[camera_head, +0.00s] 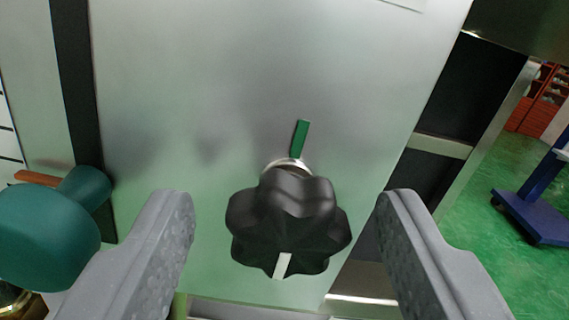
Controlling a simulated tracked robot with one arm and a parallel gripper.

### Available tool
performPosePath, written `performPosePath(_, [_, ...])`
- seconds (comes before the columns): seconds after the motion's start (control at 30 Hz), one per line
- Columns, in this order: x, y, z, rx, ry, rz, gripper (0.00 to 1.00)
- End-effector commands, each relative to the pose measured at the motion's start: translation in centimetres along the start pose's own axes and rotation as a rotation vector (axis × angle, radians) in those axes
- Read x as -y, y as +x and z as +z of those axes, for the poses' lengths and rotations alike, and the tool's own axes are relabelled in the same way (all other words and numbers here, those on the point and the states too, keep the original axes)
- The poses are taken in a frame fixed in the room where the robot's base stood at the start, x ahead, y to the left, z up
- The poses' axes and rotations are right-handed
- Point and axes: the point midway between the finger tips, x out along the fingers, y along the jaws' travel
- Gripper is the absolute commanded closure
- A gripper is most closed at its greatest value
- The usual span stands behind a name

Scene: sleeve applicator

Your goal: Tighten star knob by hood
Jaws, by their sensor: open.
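The black star knob (288,222) is on a brushed metal panel (200,100), on a short silver shaft. A white mark (282,265) shows on its lower side. A green mark (300,138) is on the panel just above the knob, tilted slightly to the right. My gripper (284,215) is open, with one grey finger on each side of the knob. Clear gaps show between the knob and both fingers. How far the fingertips reach along the knob's depth is hard to tell.
A teal rounded handle or knob (45,235) stands at the left, close to my left finger. A dark slot and metal frame (440,145) lie to the right of the panel. Beyond are green floor (500,260) and a blue wheeled stand (535,200).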

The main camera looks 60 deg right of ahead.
Motion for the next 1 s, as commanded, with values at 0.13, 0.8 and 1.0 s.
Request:
performPosePath(0.13, [-0.07,0.72,-0.01,-0.001,0.000,0.002,0.45])
performPosePath(0.8, [-0.03,0.76,0.03,0.000,0.007,0.000,0.90])
performPosePath(1.0, [-0.01,0.72,0.00,0.000,0.065,-0.001,0.90])
